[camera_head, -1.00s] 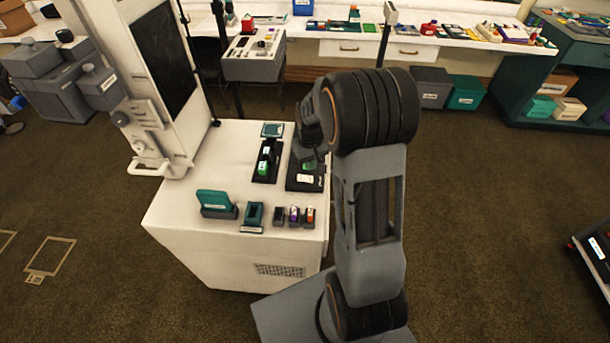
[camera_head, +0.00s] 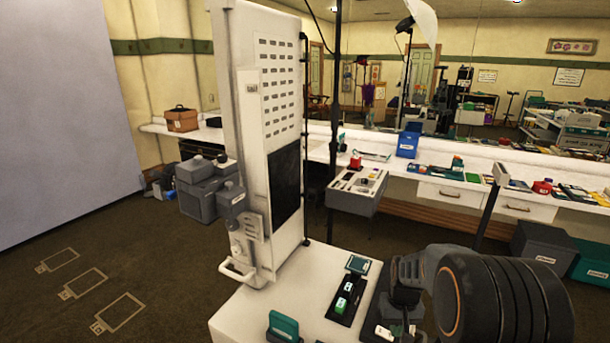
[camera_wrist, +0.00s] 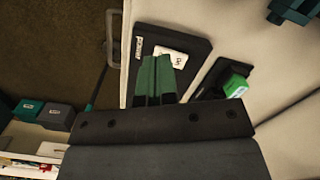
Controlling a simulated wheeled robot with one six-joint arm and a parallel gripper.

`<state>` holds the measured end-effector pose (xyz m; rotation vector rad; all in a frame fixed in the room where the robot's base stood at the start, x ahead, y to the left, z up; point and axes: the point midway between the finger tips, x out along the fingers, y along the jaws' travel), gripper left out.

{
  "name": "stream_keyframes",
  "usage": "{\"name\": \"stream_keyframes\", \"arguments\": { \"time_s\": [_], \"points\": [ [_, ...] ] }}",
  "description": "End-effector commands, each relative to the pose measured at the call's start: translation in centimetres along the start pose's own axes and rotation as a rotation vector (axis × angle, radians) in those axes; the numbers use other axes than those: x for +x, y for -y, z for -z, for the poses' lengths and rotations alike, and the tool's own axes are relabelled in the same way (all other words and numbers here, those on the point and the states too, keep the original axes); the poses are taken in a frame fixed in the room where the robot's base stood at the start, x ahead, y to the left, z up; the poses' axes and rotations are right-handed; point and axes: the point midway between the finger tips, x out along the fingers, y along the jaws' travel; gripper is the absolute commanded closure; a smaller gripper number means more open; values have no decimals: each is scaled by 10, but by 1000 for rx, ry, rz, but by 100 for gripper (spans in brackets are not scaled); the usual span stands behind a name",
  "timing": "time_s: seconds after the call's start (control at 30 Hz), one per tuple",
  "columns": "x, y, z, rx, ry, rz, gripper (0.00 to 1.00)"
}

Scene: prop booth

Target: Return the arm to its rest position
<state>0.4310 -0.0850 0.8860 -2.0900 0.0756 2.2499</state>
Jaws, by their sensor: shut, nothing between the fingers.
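My gripper (camera_wrist: 156,78) shows in the wrist view with its two green fingers together, shut and empty. Its fingers are over or near a black tray (camera_wrist: 198,47) that holds a white labelled piece (camera_wrist: 168,62); the gap between them is hard to judge. My arm (camera_head: 500,300) is in the lower right of the head view, bent out over the white cabinet top (camera_head: 250,312). It hides part of the cabinet top there.
A second black tray (camera_head: 338,314) holds green-and-white blocks (camera_head: 346,294). A teal holder (camera_head: 283,327) stands at the cabinet's front. A tall white column (camera_head: 262,100) rises behind. A grey console (camera_head: 355,192) and a long white counter (camera_head: 420,172) lie beyond. Floor at left is open.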

Motion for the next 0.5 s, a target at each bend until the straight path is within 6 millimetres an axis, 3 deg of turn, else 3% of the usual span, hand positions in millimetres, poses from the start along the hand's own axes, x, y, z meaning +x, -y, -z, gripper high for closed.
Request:
{"name": "stream_keyframes", "arguments": {
  "time_s": [0.2, 0.5],
  "points": [
    [-47, 28, -56, 23, -67, -7, 100],
    [-92, 60, -120, -18, -222, -6, 100]
  ]
}}
